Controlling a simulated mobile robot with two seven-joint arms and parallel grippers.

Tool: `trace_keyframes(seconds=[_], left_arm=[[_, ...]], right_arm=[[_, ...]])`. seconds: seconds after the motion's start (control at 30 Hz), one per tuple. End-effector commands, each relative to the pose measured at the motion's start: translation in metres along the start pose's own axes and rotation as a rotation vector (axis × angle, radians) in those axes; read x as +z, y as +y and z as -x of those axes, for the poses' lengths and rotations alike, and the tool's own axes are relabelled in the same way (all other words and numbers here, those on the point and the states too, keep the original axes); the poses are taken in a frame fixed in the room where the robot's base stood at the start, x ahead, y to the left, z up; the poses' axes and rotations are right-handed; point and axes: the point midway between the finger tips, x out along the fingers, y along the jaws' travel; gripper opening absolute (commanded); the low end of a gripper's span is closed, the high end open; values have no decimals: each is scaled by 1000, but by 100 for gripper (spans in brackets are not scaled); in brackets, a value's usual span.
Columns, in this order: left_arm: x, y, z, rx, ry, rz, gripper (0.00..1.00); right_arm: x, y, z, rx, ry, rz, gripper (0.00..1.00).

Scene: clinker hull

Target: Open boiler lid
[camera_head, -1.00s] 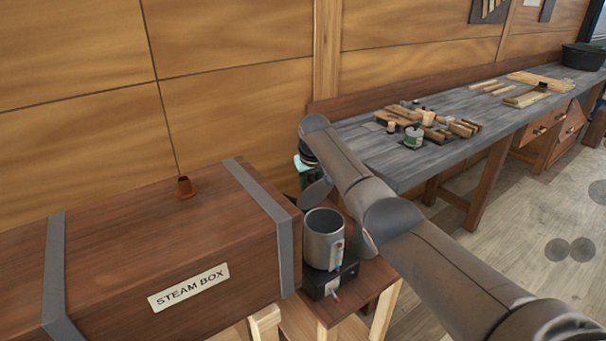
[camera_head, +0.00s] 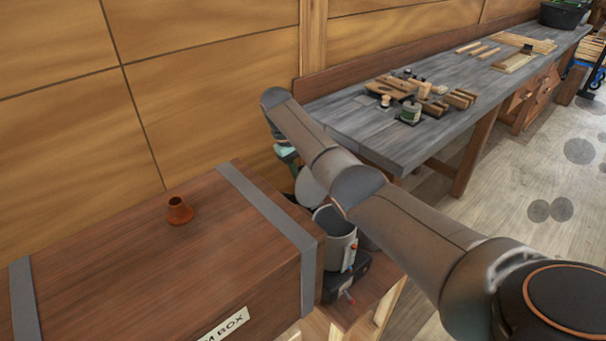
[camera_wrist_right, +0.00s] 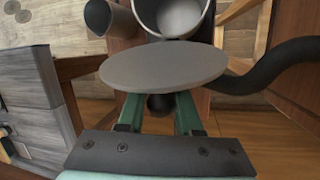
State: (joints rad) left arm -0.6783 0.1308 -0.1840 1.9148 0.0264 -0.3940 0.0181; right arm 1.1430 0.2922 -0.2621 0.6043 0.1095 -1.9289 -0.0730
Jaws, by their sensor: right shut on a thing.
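The boiler (camera_head: 337,245) is a grey metal pot on a black base, on a small wooden stand right of the steam box. Its top is open, and the wrist view looks into its mouth (camera_wrist_right: 175,16). The lid (camera_head: 309,188) is a grey disc, tilted steeply, up and left of the boiler's mouth. In the wrist view the lid (camera_wrist_right: 163,67) is off the opening, in front of the green fingers. My right gripper (camera_wrist_right: 160,110) is shut on the lid's dark knob, partly hidden behind the disc. My left gripper is not in view.
The wooden steam box (camera_head: 130,270) with a small copper-coloured spout (camera_head: 180,210) stands close left of the boiler. A grey workbench (camera_head: 400,130) with tools runs along the wall behind my right arm. A black curved hose (camera_wrist_right: 270,75) passes beside the lid. Floor is clear at right.

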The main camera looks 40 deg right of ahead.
Motion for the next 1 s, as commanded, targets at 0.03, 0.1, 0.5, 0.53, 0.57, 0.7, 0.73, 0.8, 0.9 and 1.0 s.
trace_keyframes(seconds=[0.03,0.1,0.5,0.53,0.57,0.7,0.73,0.8,0.9,1.0], left_arm=[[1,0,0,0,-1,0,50],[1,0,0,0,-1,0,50],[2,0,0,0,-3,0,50],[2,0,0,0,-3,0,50],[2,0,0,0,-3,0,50],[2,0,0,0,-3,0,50],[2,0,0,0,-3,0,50],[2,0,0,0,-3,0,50],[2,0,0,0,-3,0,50],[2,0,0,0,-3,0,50]], right_arm=[[0,-2,-2,-1,-2,4,0],[1,-2,-2,0,-5,4,0],[1,-2,-3,0,-9,4,46],[1,-1,-3,0,-9,3,50],[1,-1,-3,0,-8,3,53],[1,-1,-2,0,-7,3,64],[1,-1,-2,0,-7,3,64],[1,-1,-2,-1,-7,3,64],[1,-1,-1,-1,-6,3,64],[0,-2,-1,-3,0,2,64]])
